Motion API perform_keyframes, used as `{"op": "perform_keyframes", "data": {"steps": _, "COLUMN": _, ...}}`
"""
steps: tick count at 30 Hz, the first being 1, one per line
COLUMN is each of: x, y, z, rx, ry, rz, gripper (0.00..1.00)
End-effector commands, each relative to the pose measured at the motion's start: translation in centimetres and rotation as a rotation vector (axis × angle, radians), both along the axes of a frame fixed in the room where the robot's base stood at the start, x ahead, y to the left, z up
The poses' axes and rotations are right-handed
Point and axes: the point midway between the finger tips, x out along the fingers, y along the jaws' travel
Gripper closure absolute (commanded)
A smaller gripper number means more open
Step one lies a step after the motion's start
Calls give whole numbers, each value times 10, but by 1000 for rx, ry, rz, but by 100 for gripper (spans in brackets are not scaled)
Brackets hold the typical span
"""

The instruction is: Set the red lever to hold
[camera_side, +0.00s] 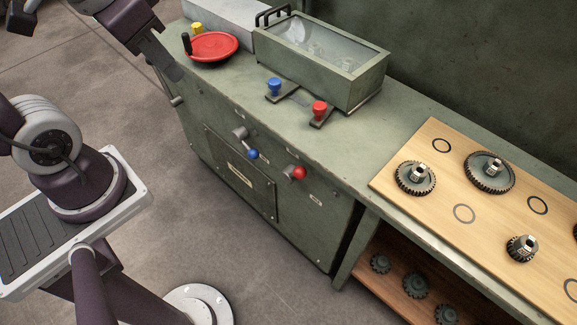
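A lever with a round red knob (299,173) sticks out from the front of the green cabinet. Its grey hub is at the left of the knob, and a small label below is too small to read. A similar lever with a blue knob (252,154) is to its left. A red handle (319,108) and a blue handle (274,86) stand on slotted plates on the cabinet top. My gripper (172,70) is at the upper left, beside the cabinet's left end and apart from all levers. I cannot tell whether its fingers are open.
A glass-topped green box (345,68) stands behind the top handles. A red handwheel (213,46) and yellow knob (197,28) are at the left end. A wooden board (400,179) with gears is at right, above a shelf with more gears.

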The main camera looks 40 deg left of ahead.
Motion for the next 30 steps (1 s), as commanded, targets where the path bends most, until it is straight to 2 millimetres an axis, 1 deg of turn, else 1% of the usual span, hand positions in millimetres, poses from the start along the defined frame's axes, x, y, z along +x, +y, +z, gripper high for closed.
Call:
{"op": "perform_keyframes", "data": {"steps": 1, "x": 16, "y": 6, "z": -11, "rx": 13, "ry": 62, "rz": 0, "gripper": 100}}
{"op": "perform_keyframes", "data": {"steps": 3, "x": 39, "y": 15, "z": -28, "rx": 20, "ry": 136, "rz": -17, "gripper": 100}}
{"op": "perform_keyframes", "data": {"steps": 5, "x": 57, "y": 22, "z": -45, "rx": 8, "ry": 195, "rz": -36, "gripper": 100}}
{"op": "perform_keyframes", "data": {"steps": 6, "x": 68, "y": 27, "z": -59, "rx": -7, "ry": 233, "rz": -48, "gripper": 100}}
{"op": "perform_keyframes", "data": {"steps": 8, "x": 84, "y": 35, "z": -80, "rx": -42, "ry": 283, "rz": -67, "gripper": 100}}
{"op": "perform_keyframes", "data": {"steps": 9, "x": 93, "y": 39, "z": -95, "rx": -72, "ry": 311, "rz": -81, "gripper": 100}}
{"op": "perform_keyframes", "data": {"steps": 11, "x": 105, "y": 45, "z": -118, "rx": -129, "ry": 345, "rz": -100, "gripper": 100}}
{"op": "perform_keyframes", "data": {"steps": 15, "x": 129, "y": 53, "z": -174, "rx": -299, "ry": 383, "rz": -128, "gripper": 100}}
{"op": "perform_keyframes", "data": {"steps": 18, "x": 144, "y": 55, "z": -211, "rx": -446, "ry": 367, "rz": -131, "gripper": 100}}
{"op": "perform_keyframes", "data": {"steps": 21, "x": 158, "y": 55, "z": -241, "rx": -589, "ry": 320, "rz": -117, "gripper": 100}}
{"op": "perform_keyframes", "data": {"steps": 25, "x": 173, "y": 55, "z": -266, "rx": -732, "ry": 242, "rz": -83, "gripper": 100}}
{"op": "perform_keyframes", "data": {"steps": 27, "x": 179, "y": 55, "z": -274, "rx": -782, "ry": 210, "rz": -67, "gripper": 100}}
{"op": "perform_keyframes", "data": {"steps": 30, "x": 185, "y": 56, "z": -279, "rx": -819, "ry": 180, "rz": -52, "gripper": 100}}
